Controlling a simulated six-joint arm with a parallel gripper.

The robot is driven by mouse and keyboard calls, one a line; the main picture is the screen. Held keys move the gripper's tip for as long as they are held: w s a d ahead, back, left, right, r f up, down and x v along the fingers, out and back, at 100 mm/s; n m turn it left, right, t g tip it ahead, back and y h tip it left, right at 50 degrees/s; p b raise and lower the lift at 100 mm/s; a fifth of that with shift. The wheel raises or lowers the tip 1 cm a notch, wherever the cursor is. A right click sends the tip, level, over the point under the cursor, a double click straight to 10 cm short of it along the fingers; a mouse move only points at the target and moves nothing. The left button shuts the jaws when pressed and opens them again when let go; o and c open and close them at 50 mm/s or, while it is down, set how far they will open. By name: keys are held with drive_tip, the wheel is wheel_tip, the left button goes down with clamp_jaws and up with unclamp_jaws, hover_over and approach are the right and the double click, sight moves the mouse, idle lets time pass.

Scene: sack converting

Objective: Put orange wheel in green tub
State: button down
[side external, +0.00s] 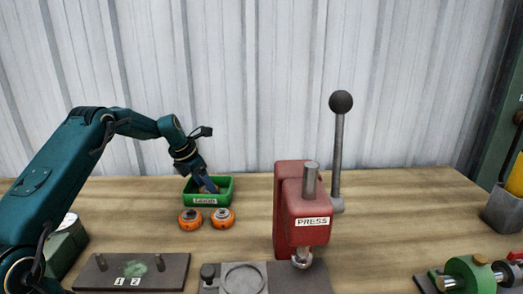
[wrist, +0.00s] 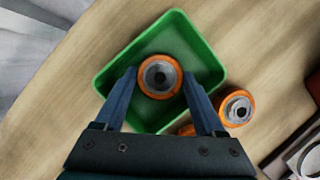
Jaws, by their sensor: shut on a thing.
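The green tub (side external: 225,192) stands on the table below my gripper (side external: 207,186), and it fills the middle of the wrist view (wrist: 181,38). In the wrist view my gripper (wrist: 159,76) is shut on an orange wheel (wrist: 159,88) with a grey hub, one finger on each side. The held wheel is within the tub's outline; I cannot tell whether it touches the floor of the tub. In the side view the fingers reach down into the tub, and the held wheel is mostly hidden.
Two more orange wheels, a left one (side external: 190,219) and a right one (side external: 223,218), sit on the table in front of the tub. A red press (side external: 298,215) with a tall lever stands to the right. A dark plate with pegs (side external: 105,278) lies in front.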

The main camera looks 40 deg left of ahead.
drive_tip(key=shift+c, duration=1.3)
unclamp_jaws()
drive_tip(key=shift+f, duration=0.15)
